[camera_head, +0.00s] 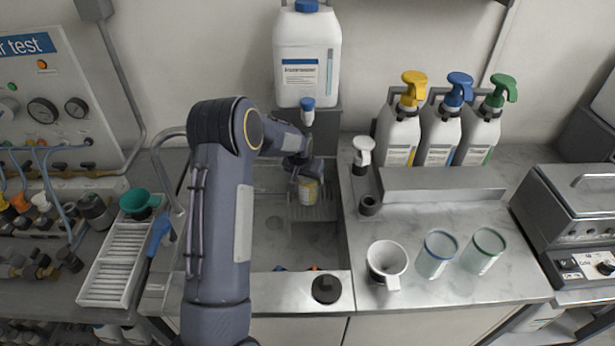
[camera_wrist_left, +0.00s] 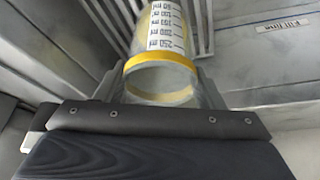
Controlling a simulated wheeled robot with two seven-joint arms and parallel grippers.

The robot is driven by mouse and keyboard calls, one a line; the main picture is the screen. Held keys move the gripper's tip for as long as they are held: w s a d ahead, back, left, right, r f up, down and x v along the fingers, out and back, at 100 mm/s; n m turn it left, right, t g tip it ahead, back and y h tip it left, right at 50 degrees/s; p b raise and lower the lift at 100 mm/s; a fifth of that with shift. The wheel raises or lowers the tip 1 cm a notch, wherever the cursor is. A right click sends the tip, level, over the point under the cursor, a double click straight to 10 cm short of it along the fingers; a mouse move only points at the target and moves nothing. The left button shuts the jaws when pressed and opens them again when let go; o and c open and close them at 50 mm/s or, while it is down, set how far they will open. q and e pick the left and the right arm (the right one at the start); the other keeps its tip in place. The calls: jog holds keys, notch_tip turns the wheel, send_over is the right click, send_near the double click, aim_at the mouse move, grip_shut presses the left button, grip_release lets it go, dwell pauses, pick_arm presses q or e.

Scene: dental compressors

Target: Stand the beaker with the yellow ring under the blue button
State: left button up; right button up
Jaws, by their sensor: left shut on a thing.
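The beaker with the yellow ring (camera_head: 309,193) is clear and sits in the jaws of my left gripper (camera_head: 303,178), low in the sink area, over or on a ribbed grate (camera_head: 322,213). In the left wrist view the beaker (camera_wrist_left: 160,62) shows its yellow rim and printed scale, and its inside looks empty. The blue button (camera_head: 308,103) is on the tap below the large white canister (camera_head: 306,70). The beaker is below it in the picture. I cannot tell whether its base touches the grate. My right gripper is out of view.
Beakers with a blue ring (camera_head: 436,254) and a green ring (camera_head: 484,251) stand on the right counter beside a white jug (camera_head: 386,262). Pump bottles (camera_head: 438,135) stand behind them. A curved faucet (camera_head: 165,165) and a white rack (camera_head: 115,262) are left of the sink.

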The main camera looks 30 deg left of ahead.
pick_arm(q)
jog(key=shift+f, duration=0.2)
jog(key=o, duration=1.3)
jog(key=shift+r, duration=0.1)
jog(key=shift+c, duration=0.2)
jog(key=shift+r, duration=0.1)
